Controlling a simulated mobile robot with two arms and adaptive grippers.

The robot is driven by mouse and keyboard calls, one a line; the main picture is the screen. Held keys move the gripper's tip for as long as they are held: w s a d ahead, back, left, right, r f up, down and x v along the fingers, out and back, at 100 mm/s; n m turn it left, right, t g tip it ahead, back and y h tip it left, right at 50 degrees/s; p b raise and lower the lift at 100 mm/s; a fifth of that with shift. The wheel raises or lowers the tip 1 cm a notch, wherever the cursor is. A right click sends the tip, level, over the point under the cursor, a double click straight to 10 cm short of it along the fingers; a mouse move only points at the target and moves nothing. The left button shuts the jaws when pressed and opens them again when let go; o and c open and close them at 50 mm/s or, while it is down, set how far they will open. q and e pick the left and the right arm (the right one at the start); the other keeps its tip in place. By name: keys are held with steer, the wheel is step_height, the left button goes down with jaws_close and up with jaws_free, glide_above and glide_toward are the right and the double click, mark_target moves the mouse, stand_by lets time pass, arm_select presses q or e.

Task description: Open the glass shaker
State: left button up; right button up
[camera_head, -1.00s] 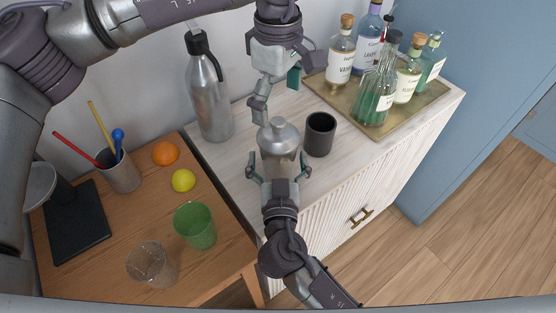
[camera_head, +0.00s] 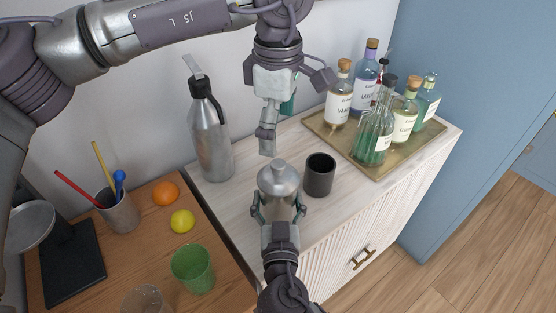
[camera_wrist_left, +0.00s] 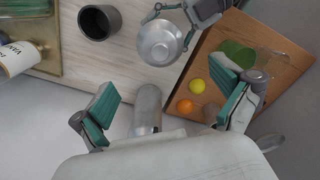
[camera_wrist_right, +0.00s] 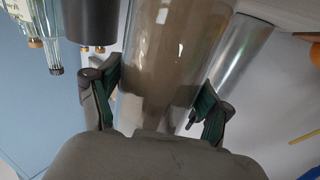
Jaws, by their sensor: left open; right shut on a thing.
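The glass shaker (camera_head: 279,190) stands on the pale cabinet top, with a silver domed lid and cap on a see-through body. Its lid also shows in the left wrist view (camera_wrist_left: 160,42), and its glass body fills the middle of the right wrist view (camera_wrist_right: 170,55). My right gripper (camera_head: 279,212) is shut on the shaker's body from the front. My left gripper (camera_head: 268,140) hangs open and empty above and slightly behind the lid, apart from it. Its two green-padded fingers are spread wide in the left wrist view.
A dark cup (camera_head: 319,175) stands close right of the shaker. A tall steel bottle (camera_head: 210,137) stands behind left. A brass tray (camera_head: 385,166) holds several bottles at the right. A lower wooden table (camera_head: 150,250) holds fruit, a green glass (camera_head: 192,268) and a utensil cup.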

mark_target(278, 163)
arm_select(q)
steer(key=shift+r+n, duration=0.25)
steer(key=shift+n, duration=0.05)
steer(key=shift+f, duration=0.3)
step_height(278, 163, down, 11)
steer(key=shift+f, duration=0.1)
steer(key=shift+c, duration=0.3)
steer(key=c, duration=1.1)
steer(key=shift+r, duration=0.2)
steer(key=shift+r, duration=0.95)
